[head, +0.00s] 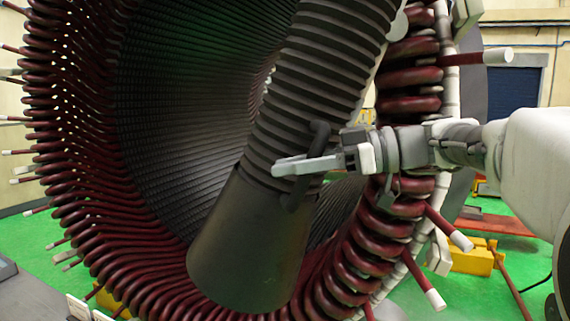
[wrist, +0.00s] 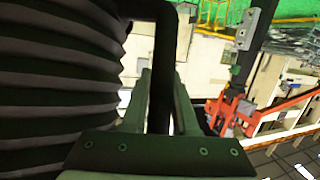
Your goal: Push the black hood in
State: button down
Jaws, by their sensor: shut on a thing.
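The black hood (head: 250,240) is a smooth dark cylinder at the lower end of a ribbed black hose (head: 310,90), tilted in front of the stator's bore. A dark bar handle (head: 319,138) stands out from its side. My gripper (head: 308,163) comes from the right and is shut on this handle. In the wrist view the handle (wrist: 165,45) passes between the two fingers of my gripper (wrist: 162,95), with the ribbed hose (wrist: 60,70) close on the left. The hood's lower body is out of the wrist view.
The stator (head: 85,190) has dark red coil loops around its rim. White-tipped leads (head: 455,237) stick out near my arm at the right. A yellow block (head: 472,258) stands on the green floor at the right. An orange machine (wrist: 240,110) shows in the wrist view.

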jog(key=shift+d+r, duration=0.1)
jog(key=shift+r, duration=0.05)
jog(key=c, duration=0.9)
grip_release()
jog(key=shift+o, duration=1.1)
jog(key=p+v, duration=0.2)
jog(key=v, duration=1.5)
jog(key=shift+s+d, duration=0.1)
jog(key=shift+d, duration=0.05)
